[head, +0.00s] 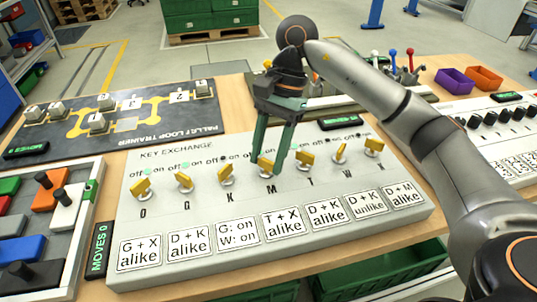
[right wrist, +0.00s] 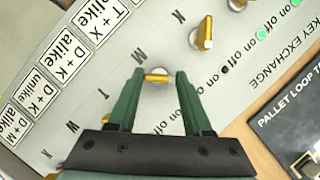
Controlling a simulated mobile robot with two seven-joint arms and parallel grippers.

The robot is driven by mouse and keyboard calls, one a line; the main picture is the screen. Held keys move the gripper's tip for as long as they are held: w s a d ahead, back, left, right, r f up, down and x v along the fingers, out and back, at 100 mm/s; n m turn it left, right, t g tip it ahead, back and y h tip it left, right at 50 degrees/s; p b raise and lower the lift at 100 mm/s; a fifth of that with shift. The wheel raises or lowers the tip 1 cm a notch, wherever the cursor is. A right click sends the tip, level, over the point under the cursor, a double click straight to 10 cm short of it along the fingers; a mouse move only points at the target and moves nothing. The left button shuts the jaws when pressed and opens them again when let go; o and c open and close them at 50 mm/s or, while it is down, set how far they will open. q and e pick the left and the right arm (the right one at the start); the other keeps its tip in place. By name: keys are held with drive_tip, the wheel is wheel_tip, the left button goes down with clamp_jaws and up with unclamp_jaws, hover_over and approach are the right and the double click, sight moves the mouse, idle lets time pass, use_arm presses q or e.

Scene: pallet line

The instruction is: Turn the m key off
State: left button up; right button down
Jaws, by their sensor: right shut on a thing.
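The m key (head: 265,166) is a small yellow key in the middle of the row on the pale key-exchange panel (head: 120,240), above the letter M. My right gripper (head: 273,166) reaches down to it from above, with its green fingers on either side of the key. In the right wrist view the m key (right wrist: 157,76) lies between the two fingertips, beside the letter M, and the right gripper (right wrist: 159,82) is shut on it. My left gripper is not in view.
The k key (head: 226,173) and the t key (head: 306,160) stand close on either side. Printed cards line the panel's front, and on/off marks with green or dark lights its back. A dark loop-trainer board (head: 60,135) lies behind left; purple (head: 455,80) and orange bins stand at the right.

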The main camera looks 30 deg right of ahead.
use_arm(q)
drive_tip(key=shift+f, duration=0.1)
use_arm(e)
drive_tip(key=shift+n, duration=0.5)
drive_tip(key=shift+c, duration=1.6)
unclamp_jaws()
use_arm(q)
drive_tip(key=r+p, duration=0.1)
drive_tip(key=p, duration=0.1)
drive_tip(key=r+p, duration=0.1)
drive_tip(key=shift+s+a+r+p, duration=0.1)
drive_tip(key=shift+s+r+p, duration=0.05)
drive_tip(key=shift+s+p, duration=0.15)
use_arm(e)
drive_tip(key=v, duration=1.2)
drive_tip(key=shift+w+r, duration=0.25)
drive_tip(key=shift+r, duration=0.05)
drive_tip(key=shift+a, duration=0.1)
